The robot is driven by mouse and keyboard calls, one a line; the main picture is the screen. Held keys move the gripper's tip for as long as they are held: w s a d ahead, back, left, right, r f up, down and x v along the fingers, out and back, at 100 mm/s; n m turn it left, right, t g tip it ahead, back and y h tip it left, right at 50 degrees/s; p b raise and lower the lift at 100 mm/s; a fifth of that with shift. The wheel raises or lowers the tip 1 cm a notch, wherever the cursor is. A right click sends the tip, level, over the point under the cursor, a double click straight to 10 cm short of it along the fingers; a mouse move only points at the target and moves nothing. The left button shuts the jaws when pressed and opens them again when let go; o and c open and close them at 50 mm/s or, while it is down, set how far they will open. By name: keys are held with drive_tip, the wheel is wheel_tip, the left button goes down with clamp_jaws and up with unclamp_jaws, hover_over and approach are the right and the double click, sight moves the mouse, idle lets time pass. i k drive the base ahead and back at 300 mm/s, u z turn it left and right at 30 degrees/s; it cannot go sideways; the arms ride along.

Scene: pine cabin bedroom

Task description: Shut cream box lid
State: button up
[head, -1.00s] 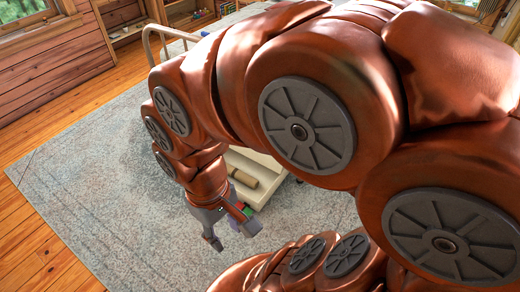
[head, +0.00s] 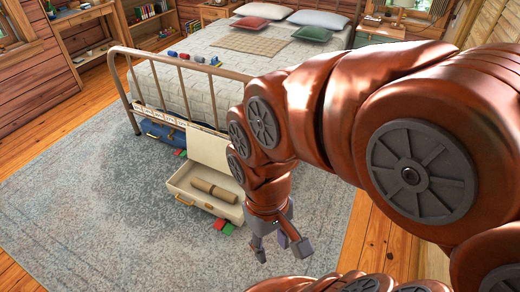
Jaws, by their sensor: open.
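The cream box (head: 181,181) stands on the rug at the foot of the bed. Its lid (head: 207,152) is raised and leans up at the back, toward the bed. A rolled brown item (head: 214,190) lies inside the box. My gripper (head: 281,256) hangs in front and to the right of the box, apart from it, with its fingers spread and empty. My arm covers the right end of the box and lid.
The metal bed frame (head: 188,92) rises behind the lid. A blue case (head: 160,135) sits under the bed to the left. Red (head: 220,223) and green (head: 229,228) pieces lie on the rug at the box's front. The rug (head: 90,205) is open to the left.

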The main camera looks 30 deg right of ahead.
sight(205, 148)
drive_tip(key=z, duration=1.85)
drive_tip(key=i, duration=5.05)
drive_tip(key=u, duration=4.35)
